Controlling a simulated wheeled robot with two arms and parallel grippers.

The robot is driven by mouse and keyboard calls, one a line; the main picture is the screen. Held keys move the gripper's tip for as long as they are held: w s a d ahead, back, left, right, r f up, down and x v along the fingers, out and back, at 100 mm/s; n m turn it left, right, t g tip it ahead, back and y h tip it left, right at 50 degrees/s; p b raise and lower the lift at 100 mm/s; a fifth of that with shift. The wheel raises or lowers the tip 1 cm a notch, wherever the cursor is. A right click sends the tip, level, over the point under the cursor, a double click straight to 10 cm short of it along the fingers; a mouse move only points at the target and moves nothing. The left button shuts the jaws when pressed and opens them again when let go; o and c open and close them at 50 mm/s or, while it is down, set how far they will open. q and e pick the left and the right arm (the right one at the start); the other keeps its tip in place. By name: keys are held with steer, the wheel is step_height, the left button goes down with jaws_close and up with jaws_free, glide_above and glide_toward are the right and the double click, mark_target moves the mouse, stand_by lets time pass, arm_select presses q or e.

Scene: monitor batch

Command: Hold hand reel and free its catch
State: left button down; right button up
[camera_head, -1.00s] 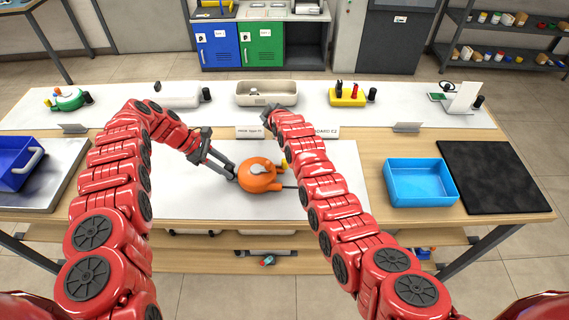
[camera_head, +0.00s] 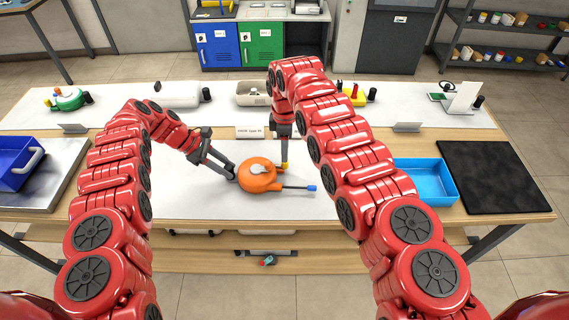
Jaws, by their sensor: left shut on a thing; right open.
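The orange hand reel (camera_head: 260,177) lies on the white mat in the middle of the table, with a grey part on top. A dark rod with a blue tip (camera_head: 312,188) sticks out to its right. A small yellow part (camera_head: 284,165), perhaps the catch, shows at its upper right. My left gripper (camera_head: 231,176) is shut on the reel's left side. My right gripper (camera_head: 284,158) points straight down at the yellow part and is open. Its fingertips are too small to tell whether they touch it.
A blue tray (camera_head: 452,181) and a black mat (camera_head: 490,178) lie to the right. A blue bin (camera_head: 15,165) stands on a metal plate at the left. A raised back strip holds a beige tray (camera_head: 250,98) and other tools. The white mat (camera_head: 190,200) is clear in front of the reel.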

steer(key=shift+f, duration=2.2)
jaws_close()
